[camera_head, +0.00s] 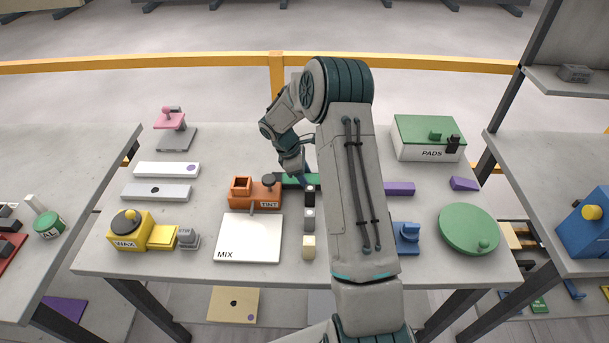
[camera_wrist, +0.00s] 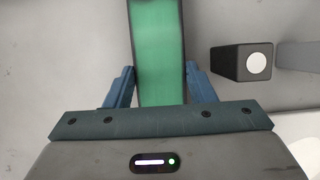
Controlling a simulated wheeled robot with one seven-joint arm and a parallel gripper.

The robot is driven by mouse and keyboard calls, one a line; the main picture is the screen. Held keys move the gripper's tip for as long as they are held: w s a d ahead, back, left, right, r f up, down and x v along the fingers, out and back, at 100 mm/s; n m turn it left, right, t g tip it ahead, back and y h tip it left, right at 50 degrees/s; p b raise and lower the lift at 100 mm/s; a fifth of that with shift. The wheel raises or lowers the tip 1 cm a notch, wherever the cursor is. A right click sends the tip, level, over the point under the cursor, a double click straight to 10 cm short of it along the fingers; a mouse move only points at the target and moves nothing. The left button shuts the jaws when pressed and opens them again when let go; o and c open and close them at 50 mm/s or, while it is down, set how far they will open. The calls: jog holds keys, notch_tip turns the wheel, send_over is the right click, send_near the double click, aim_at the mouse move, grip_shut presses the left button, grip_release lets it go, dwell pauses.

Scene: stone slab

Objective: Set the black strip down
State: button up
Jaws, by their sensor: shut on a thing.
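My gripper (camera_head: 300,176) is over the back middle of the stone slab (camera_head: 350,265). In the wrist view its two blue fingers (camera_wrist: 158,88) are shut on the sides of a long strip (camera_wrist: 158,45). The strip has a green face and dark, near-black edges, and runs out of the top of that view.
A black block (camera_wrist: 240,62) with a white dot stands just right of the strip. Grey (camera_head: 309,219) and cream (camera_head: 308,247) blocks line up in front of it. The orange TINT unit (camera_head: 243,197) and white MIX board (camera_head: 247,240) are close by. My arm covers the slab's middle.

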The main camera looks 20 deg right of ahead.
jog(key=shift+f, duration=0.2)
jog(key=shift+f, duration=0.1)
jog(key=o, duration=1.3)
jog(key=shift+f, duration=0.1)
